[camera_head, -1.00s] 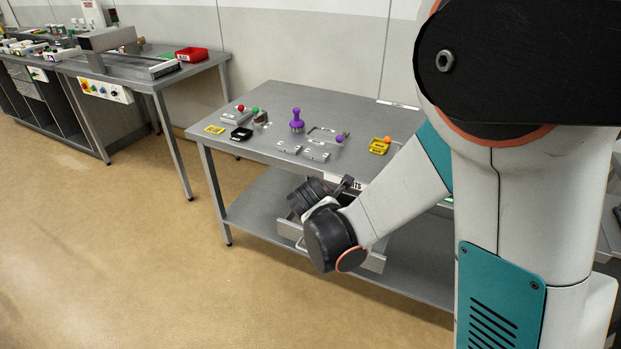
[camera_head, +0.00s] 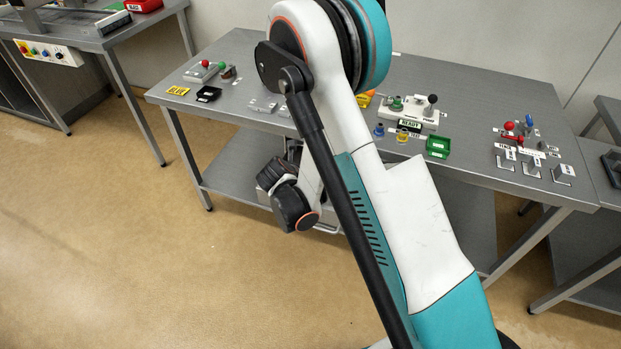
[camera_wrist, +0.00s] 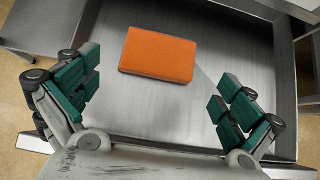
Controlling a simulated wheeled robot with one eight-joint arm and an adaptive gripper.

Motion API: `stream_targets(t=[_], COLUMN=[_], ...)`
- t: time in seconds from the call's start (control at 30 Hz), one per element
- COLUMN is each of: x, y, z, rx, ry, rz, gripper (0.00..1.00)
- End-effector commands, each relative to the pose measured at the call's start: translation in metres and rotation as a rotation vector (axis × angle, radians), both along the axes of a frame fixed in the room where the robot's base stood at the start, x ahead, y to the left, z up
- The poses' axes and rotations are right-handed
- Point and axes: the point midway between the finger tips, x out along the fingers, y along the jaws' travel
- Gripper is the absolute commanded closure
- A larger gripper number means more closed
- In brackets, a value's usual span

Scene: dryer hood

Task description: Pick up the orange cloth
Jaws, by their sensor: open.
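The orange cloth (camera_wrist: 158,54) shows in the wrist view as a flat, folded rectangle. It lies on the bare metal bottom of a grey drawer or tray (camera_wrist: 150,112), towards its far side. My gripper (camera_wrist: 160,95) is open and empty, its two green-padded fingers wide apart to the left and right of the cloth's near side. The fingers do not touch the cloth. In the head view my wrist (camera_head: 290,200) is low, at the front edge of the middle table; my arm hides much of that area, and the cloth cannot be seen there.
The tray's raised walls surround the cloth. The middle table (camera_head: 470,95) carries knobs, small bins and fixtures, including a green bin (camera_head: 438,147) and a yellow holder (camera_head: 178,90). Another table (camera_head: 85,38) stands at the left. The floor (camera_head: 120,240) in front is clear.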

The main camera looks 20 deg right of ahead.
Motion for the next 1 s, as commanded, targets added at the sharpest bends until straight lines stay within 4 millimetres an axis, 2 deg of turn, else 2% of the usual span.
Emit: stream_targets(t=[0.1,0.37,0.63,0.9,0.93,1.0], x=[0.008,0.016,0.038,0.042,0.042,0.042], y=[-0.006,-0.011,-0.026,-0.029,-0.029,-0.029], z=[-0.01,-0.019,-0.048,-0.05,-0.05,-0.049], rx=[0.001,0.002,0.001,0.001,0.001,0.001], ry=[-0.001,-0.001,-0.001,-0.001,-0.001,-0.001], rz=[-0.001,-0.001,-0.001,0.0,0.0,0.0], gripper=[0.0,0.0,0.0,0.0,0.02,0.18])
